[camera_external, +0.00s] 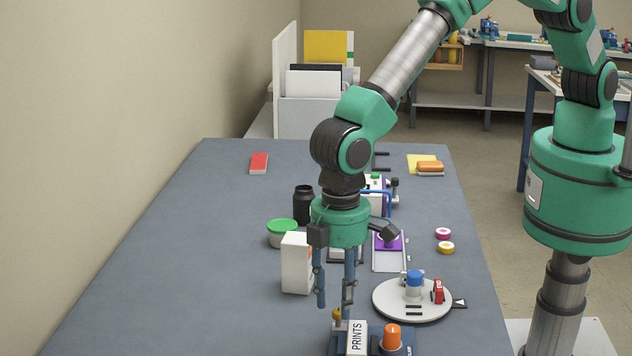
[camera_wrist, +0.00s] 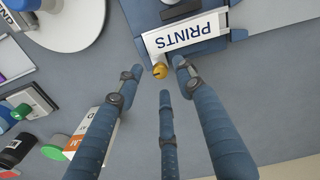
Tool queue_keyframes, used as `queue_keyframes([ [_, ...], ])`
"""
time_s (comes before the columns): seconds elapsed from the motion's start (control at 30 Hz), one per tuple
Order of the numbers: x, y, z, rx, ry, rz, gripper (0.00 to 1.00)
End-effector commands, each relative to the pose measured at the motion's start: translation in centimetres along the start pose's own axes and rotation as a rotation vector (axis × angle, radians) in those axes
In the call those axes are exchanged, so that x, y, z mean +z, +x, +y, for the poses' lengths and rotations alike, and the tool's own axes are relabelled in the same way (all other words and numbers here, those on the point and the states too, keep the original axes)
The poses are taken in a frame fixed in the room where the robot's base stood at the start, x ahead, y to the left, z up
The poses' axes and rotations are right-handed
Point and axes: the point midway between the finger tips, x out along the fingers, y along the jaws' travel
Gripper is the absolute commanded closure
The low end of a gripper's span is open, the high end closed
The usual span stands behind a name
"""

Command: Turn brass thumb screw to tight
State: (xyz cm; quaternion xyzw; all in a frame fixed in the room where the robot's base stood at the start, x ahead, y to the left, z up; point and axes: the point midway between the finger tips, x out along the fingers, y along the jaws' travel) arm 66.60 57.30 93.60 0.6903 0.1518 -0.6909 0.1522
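The brass thumb screw (camera_wrist: 160,71) shows in the wrist view as a small yellow knob with a dark mark, beside the PRINTS-labelled block (camera_wrist: 186,34). In the external view the screw (camera_external: 337,314) is at the front, on the blue device (camera_external: 372,335), just below my gripper (camera_external: 334,303). My gripper (camera_wrist: 157,70) has three blue fingers pointing down, spread apart. The screw lies between two fingertips in the wrist view, with visible gaps on both sides; the third finger is below it. The gripper is empty. Whether any fingertip is level with the screw is unclear.
A white box (camera_external: 297,263) stands close left of the fingers. A round turntable (camera_external: 412,299) with a blue-capped part is to the right. An orange knob (camera_external: 391,337) rises from the device. A green-lidded tub (camera_external: 282,233) and black bottle (camera_external: 303,205) stand behind; the left tabletop is clear.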

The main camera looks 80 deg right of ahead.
Motion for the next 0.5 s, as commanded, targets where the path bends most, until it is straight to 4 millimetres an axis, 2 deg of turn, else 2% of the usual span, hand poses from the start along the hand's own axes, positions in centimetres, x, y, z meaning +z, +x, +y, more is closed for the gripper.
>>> queue_keyframes([
  [0.5, -0.1, -8.0, 0.0, -0.001, 0.000, 0.003, 0.62],
])
